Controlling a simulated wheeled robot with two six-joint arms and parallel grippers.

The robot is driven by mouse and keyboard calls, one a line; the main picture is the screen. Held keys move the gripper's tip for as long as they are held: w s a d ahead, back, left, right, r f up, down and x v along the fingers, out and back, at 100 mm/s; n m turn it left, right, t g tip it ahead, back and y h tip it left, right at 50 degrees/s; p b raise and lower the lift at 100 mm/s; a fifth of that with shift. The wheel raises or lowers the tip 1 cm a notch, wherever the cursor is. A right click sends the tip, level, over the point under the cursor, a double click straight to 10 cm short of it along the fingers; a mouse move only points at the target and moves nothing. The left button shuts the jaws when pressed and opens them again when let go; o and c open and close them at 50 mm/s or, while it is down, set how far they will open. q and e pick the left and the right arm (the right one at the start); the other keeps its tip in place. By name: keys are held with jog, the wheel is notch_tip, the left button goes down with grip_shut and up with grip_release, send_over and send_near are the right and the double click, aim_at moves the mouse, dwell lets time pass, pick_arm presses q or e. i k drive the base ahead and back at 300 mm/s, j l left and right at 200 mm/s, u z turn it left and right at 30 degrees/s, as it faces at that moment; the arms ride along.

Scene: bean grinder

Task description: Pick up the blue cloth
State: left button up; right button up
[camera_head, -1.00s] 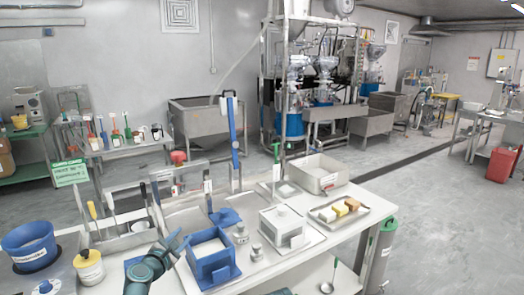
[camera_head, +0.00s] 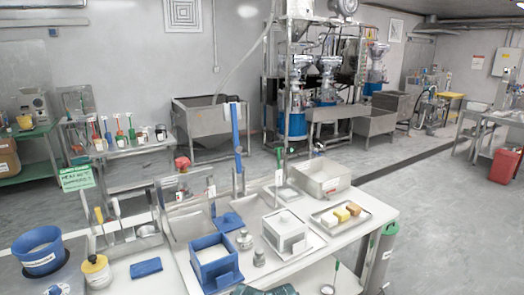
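A flat blue rectangle that looks like the blue cloth (camera_head: 146,267) lies on the table at the lower left, right of a yellow-and-white tub. It is fully in view and nothing touches it from above. Another flat blue piece (camera_head: 229,221) lies farther back, by a long blue handle; I cannot tell if it is cloth or a scoop. Only a dark teal part of one of my arms shows at the bottom edge, in front of a blue box. Neither gripper's fingers can be seen.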

aim_at(150, 266)
jog(key=i+j+z, duration=0.1)
jog(key=j+z, duration=0.2)
jog(key=j, duration=0.5)
jog(key=j+z, duration=0.3)
jog(key=j, duration=0.5)
jog(key=i, duration=0.05)
